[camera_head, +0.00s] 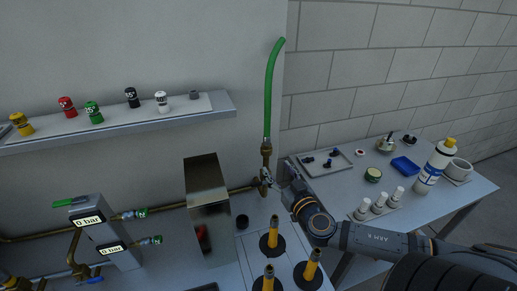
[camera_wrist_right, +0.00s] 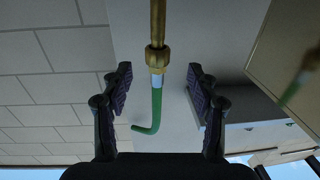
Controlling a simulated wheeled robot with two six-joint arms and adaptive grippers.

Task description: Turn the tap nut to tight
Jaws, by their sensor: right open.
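The brass tap nut (camera_wrist_right: 158,57) shows in the right wrist view, on a brass pipe, with a pale collar and a green hose (camera_wrist_right: 156,108) on its other side. In the head view the nut (camera_head: 266,149) sits on the upright brass fitting by the wall corner, at the lower end of the green hose (camera_head: 270,90). My right gripper (camera_wrist_right: 159,80) is open, with its two fingers apart on either side of the hose line, touching neither side. In the head view my right gripper (camera_head: 274,180) is at the tap, just below the nut. My left gripper is out of view.
A shiny metal box (camera_head: 207,190) stands left of the tap. Yellow-and-black posts (camera_head: 272,235) stand in front of it. The right table holds a white bottle (camera_head: 435,165), a tray (camera_head: 325,161) and white vials. A shelf (camera_head: 125,125) with coloured caps is on the wall.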

